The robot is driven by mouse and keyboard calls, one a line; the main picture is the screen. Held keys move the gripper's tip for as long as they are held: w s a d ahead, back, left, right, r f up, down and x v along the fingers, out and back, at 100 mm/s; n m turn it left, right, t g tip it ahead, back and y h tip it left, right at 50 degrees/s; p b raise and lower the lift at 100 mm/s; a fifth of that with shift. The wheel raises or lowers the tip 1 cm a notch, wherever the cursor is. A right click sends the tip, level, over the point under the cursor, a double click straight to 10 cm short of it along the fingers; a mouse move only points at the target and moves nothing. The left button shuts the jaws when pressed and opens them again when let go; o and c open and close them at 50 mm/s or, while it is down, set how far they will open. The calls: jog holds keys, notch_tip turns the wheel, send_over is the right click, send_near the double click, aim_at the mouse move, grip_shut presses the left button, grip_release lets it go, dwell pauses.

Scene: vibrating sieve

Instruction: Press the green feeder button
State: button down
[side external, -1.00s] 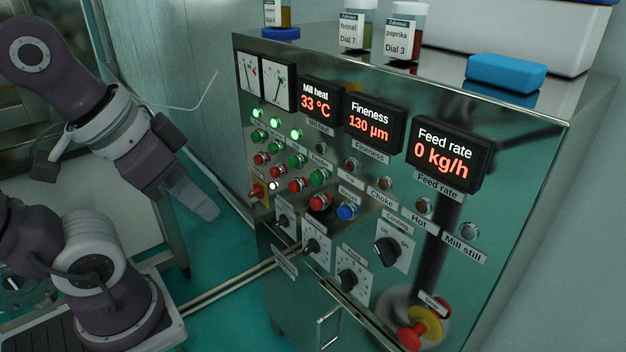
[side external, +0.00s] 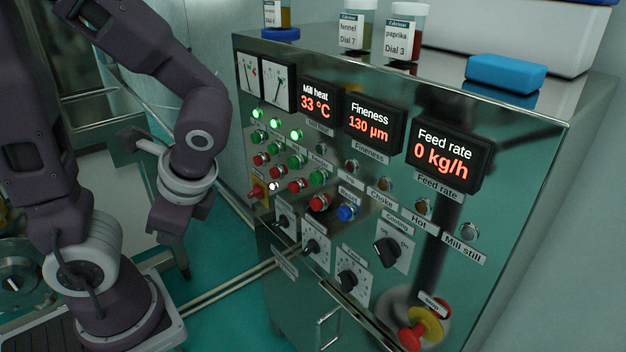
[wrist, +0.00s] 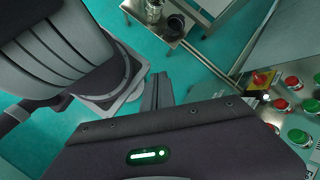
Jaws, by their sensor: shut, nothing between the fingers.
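The control panel (side external: 440,270) carries rows of round buttons. A green button (side external: 318,177) sits at the right end of the green row, under a small label that may read "Feeder". More green buttons (side external: 296,160) run up and left of it, with red ones below. In the wrist view, green buttons (wrist: 297,136) show at the right edge; I cannot tell which is the feeder's. My gripper's fingers (wrist: 157,92) are shut and empty, left of the buttons in that view. In the side view the hand hangs left of the panel, apart from it, with its fingers not distinguishable.
A yellow-based red switch (side external: 257,190) sits at the panel's left edge. A red emergency knob (side external: 411,336) juts out low on the right. Black dials (side external: 388,251) are below the buttons. Jars (side external: 402,32) and a blue block (side external: 506,73) stand on top. The feed rate display (side external: 450,155) reads 0 kg/h.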

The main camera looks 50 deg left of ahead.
aim_at(316, 179)
jog(key=w+a+m+t+y, duration=0.2)
jog(key=w+a+m+y, duration=0.45)
jog(key=m+y, duration=0.5)
jog(key=w+d+f+m+t+h, duration=0.1)
jog(key=w+m+t, duration=0.4)
jog(key=m, duration=0.5)
jog(key=w+d+f+m+t+h, duration=0.2)
jog(key=w+m+t, duration=0.4)
jog(key=m+t, duration=0.3)
jog(key=shift+w+d+f+m+t, duration=0.15)
jog(key=shift+d+f+m+t, duration=0.2)
jog(key=shift+d+f+t, duration=0.65)
jog(key=shift+d+r+g, duration=0.1)
jog(key=shift+d+g, duration=0.05)
jog(key=shift+g, duration=0.15)
jog(key=w, duration=0.8)
jog(key=shift+w, duration=0.4)
jog(key=shift+w, duration=0.4)
